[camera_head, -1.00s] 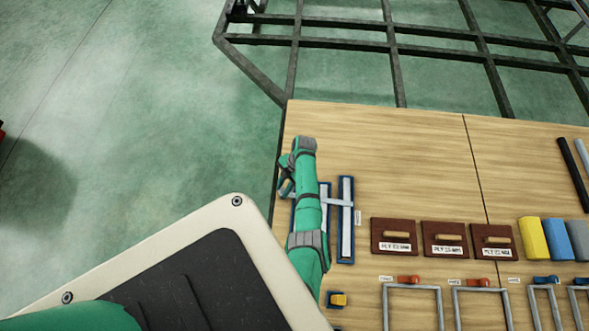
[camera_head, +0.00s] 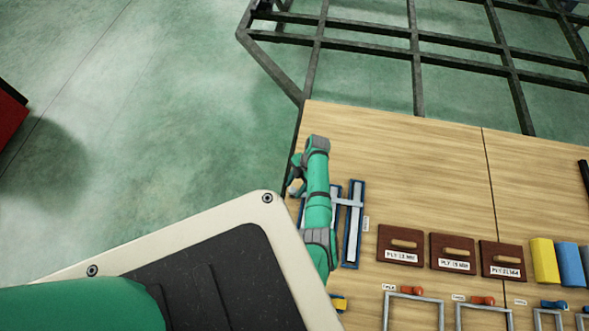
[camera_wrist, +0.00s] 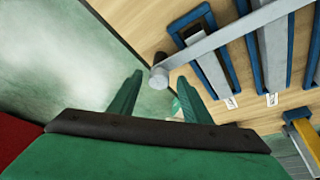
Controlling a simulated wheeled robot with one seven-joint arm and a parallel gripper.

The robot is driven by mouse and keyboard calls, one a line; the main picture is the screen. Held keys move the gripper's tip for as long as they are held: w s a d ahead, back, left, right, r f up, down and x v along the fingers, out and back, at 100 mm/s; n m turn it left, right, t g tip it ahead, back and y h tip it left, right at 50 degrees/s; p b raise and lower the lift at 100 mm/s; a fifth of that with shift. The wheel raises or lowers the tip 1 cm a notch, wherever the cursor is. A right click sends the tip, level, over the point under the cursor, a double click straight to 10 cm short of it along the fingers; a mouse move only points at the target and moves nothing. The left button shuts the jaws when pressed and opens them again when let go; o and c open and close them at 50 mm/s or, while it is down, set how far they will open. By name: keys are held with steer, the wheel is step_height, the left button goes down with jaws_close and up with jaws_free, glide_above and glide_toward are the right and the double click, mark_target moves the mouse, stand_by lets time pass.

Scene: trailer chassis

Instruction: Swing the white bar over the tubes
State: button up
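The white bar (camera_wrist: 225,38) runs across the upper part of the wrist view, with a round knob (camera_wrist: 158,78) at its near end. It crosses over grey tubes (camera_wrist: 213,72) lying in blue holders (camera_wrist: 254,62). In the head view the bar (camera_head: 347,203) shows as a short pale strip across the blue holders (camera_head: 356,190), partly hidden by my arm. My gripper (camera_wrist: 168,85) is open, its two green fingers apart. The knob appears between the fingertips or just beyond them; I cannot tell whether they touch. The head view shows my gripper (camera_head: 296,180) at the board's left edge.
The wooden board (camera_head: 400,150) carries brown blocks with handles (camera_head: 400,245), grey frames (camera_head: 415,297) and yellow and blue blocks (camera_head: 545,260) to the right. Dark chassis rails (camera_head: 420,85) lie behind. Green floor (camera_head: 170,130) is open at left, with a red object (camera_head: 10,112) at the edge.

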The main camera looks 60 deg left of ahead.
steer(key=shift+w+a+r, duration=0.1)
steer(key=shift+r, duration=0.25)
steer(key=v, duration=1)
stand_by(0.3)
